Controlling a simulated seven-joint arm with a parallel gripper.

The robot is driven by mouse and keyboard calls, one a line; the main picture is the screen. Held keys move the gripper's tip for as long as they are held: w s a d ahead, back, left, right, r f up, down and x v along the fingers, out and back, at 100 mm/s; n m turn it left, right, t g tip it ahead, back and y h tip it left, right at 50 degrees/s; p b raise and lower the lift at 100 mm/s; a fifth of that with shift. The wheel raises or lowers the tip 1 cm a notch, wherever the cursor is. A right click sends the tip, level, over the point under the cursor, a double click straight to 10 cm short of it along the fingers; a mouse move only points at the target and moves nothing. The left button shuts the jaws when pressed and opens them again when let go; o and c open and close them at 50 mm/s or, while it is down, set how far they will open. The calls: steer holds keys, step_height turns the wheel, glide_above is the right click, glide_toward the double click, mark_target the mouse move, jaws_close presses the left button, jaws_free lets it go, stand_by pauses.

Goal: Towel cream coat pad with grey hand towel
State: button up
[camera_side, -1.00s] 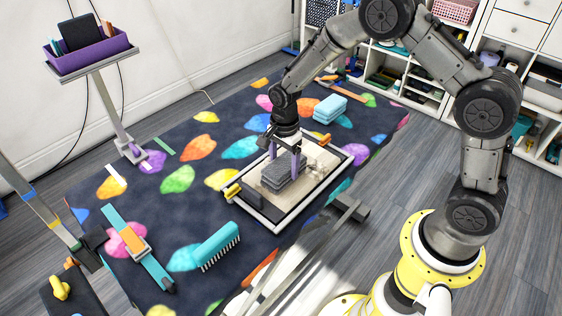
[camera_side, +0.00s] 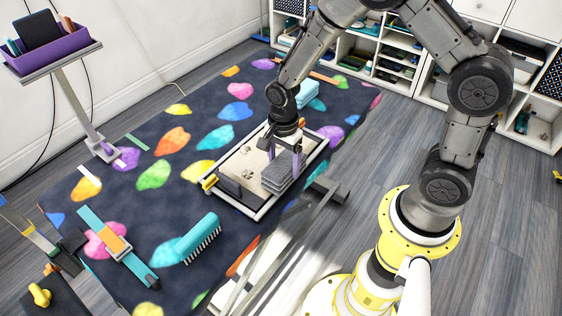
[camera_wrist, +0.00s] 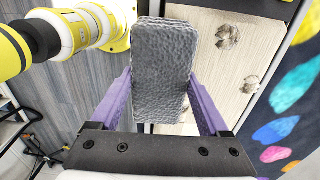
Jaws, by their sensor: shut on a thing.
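The cream coat pad (camera_side: 232,166) lies in a framed tray on the dark mat; a few brownish-grey marks show on it. The grey hand towel (camera_side: 275,180) is a folded, textured block at the pad's right side, by the tray's right rim. My gripper (camera_side: 284,164) points down with its purple fingers on either side of the towel, shut on it. In the wrist view the towel (camera_wrist: 162,75) sits between the fingers, with the cream pad (camera_wrist: 215,60) and paw-like marks to its right. Whether the towel's underside touches the pad is hidden.
A yellow clip-like piece (camera_side: 209,182) sits at the tray's left corner. A teal brush (camera_side: 197,240) and a teal-and-orange strap (camera_side: 118,244) lie on the mat (camera_side: 130,205). A folded light-blue towel (camera_side: 308,92) lies behind. Grey rails (camera_side: 300,225) run along the near side.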

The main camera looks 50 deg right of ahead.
steer(key=shift+w+r, duration=0.15)
steer(key=shift+r, duration=1.8)
steer(key=shift+w+r, duration=0.1)
steer(key=shift+r, duration=1.85)
